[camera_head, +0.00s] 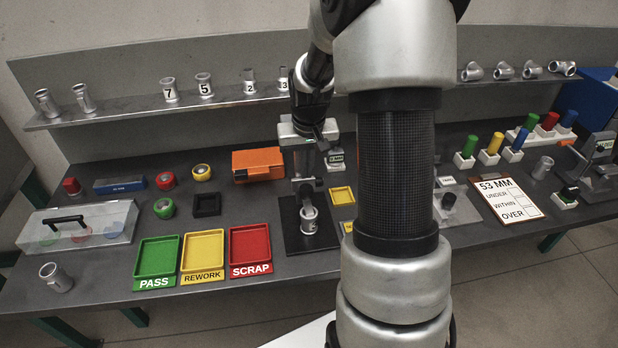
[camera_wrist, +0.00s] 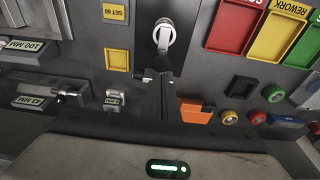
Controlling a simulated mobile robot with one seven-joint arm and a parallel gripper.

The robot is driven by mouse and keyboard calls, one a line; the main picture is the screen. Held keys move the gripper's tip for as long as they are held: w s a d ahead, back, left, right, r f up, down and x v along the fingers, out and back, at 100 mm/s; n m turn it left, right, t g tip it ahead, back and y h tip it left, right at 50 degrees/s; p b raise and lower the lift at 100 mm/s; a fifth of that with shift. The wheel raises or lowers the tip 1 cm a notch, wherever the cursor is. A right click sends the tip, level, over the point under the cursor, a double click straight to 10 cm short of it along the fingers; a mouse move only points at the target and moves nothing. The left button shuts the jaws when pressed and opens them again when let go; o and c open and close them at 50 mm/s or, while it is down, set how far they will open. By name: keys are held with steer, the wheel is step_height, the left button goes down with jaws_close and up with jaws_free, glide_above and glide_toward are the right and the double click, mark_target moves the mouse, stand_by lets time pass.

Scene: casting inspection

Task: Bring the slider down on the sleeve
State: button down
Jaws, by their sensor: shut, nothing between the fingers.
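The silver sleeve (camera_head: 309,218) stands upright on the dark base plate (camera_head: 293,240) of the gauge stand; the wrist view shows the sleeve (camera_wrist: 164,36) from above. The arm hides part of the bench right of the stand.
Green, yellow and red trays (camera_head: 250,248) lie left of the stand, with an orange box (camera_head: 257,163) behind them. A yellow tray (camera_head: 342,195) is close on the right. A 53 MM card (camera_head: 508,198) lies further right. The shelf behind holds several numbered fittings.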

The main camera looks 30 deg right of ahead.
steer(key=shift+r+p, duration=1.4)
steer(key=shift+r, duration=0.95)
steer(key=shift+r, duration=0.1)
steer(key=s+a+r+n+t, duration=0.1)
steer(key=s+a+r, duration=0.3)
steer(key=r, duration=0.3)
steer(key=s+a+r+t, duration=0.1)
steer(key=s+a+r, duration=0.3)
steer(key=r, duration=0.3)
steer(key=s+a+r+n, duration=0.1)
steer(key=s+a+r, duration=0.1)
steer(key=s, duration=0.5)
steer(key=s+a+r+n+t+p, duration=0.1)
steer(key=s+a+r, duration=0.2)
steer(key=s, duration=0.4)
steer(key=shift+s+a+r+y, duration=0.3)
steer(key=shift+s+a, duration=0.1)
steer(key=shift+a, duration=0.25)
